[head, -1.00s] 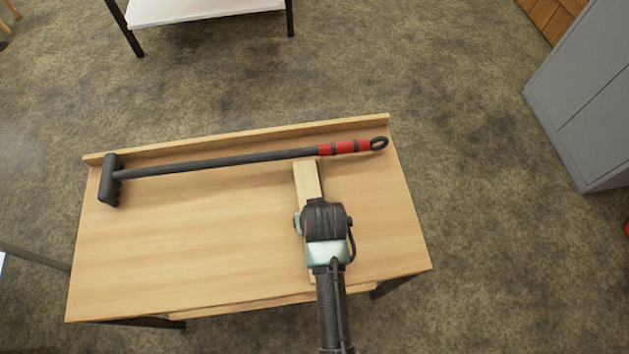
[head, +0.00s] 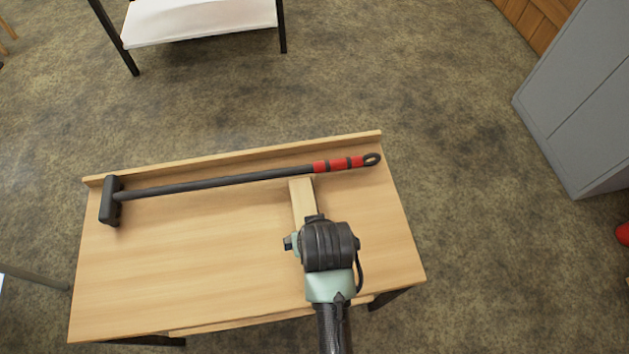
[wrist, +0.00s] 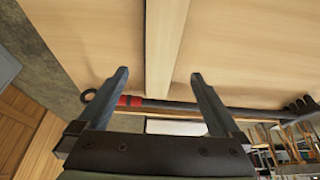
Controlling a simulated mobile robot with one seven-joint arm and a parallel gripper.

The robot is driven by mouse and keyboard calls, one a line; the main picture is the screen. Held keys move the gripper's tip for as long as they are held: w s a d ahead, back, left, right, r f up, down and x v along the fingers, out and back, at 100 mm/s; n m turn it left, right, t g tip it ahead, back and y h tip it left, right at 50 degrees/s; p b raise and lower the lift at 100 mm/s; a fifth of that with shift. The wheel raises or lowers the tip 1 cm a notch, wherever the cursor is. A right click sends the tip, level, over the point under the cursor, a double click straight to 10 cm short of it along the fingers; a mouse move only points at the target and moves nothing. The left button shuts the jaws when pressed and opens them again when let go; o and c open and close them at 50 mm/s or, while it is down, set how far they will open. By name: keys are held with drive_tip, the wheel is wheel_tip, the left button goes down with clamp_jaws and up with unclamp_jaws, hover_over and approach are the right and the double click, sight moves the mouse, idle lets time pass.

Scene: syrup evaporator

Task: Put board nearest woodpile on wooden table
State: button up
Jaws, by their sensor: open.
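A pale wooden board (head: 303,199) lies on the wooden table (head: 190,260), its far end close to the black pole of a long tool. In the head view my gripper hides the board's nearer part. In the wrist view the board (wrist: 166,40) runs between the spread fingers of my gripper (wrist: 159,73), which is open and holds nothing. My wrist is above the board in the head view, where the fingertips are hidden. I cannot see a woodpile.
A long black tool with a red grip (head: 235,180) lies along the table's raised back edge. A white-topped stand (head: 200,22) is beyond, and a grey cabinet (head: 580,100) stands at right. The table's left half is mostly clear.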

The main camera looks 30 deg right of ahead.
drive_tip(key=v, duration=0.3)
drive_tip(key=w+a+r+n+t+h, duration=0.1)
drive_tip(key=w+r+t, duration=0.35)
drive_tip(key=r, duration=0.65)
drive_tip(key=w+a+r+t, duration=0.1)
drive_tip(key=w+r+t, duration=0.2)
drive_tip(key=w+r, duration=0.55)
drive_tip(key=w+r+n+t+h, duration=0.1)
drive_tip(key=w+r+t, duration=0.25)
drive_tip(key=r, duration=0.95)
drive_tip(key=s+a+r+t+y, duration=0.1)
drive_tip(key=s+a+r+t, duration=0.2)
drive_tip(key=r, duration=0.7)
drive_tip(key=s+a+r+t+y, duration=0.1)
drive_tip(key=s+a+r+t, duration=0.2)
drive_tip(key=r, duration=0.8)
drive_tip(key=s+a+r+n+t+y, duration=0.1)
drive_tip(key=s+a+r+t, duration=0.2)
drive_tip(key=s+r+t, duration=0.3)
wheel_tip(320, 180, up, 4)
drive_tip(key=shift+a+r, duration=0.15)
drive_tip(key=shift+a, duration=0.05)
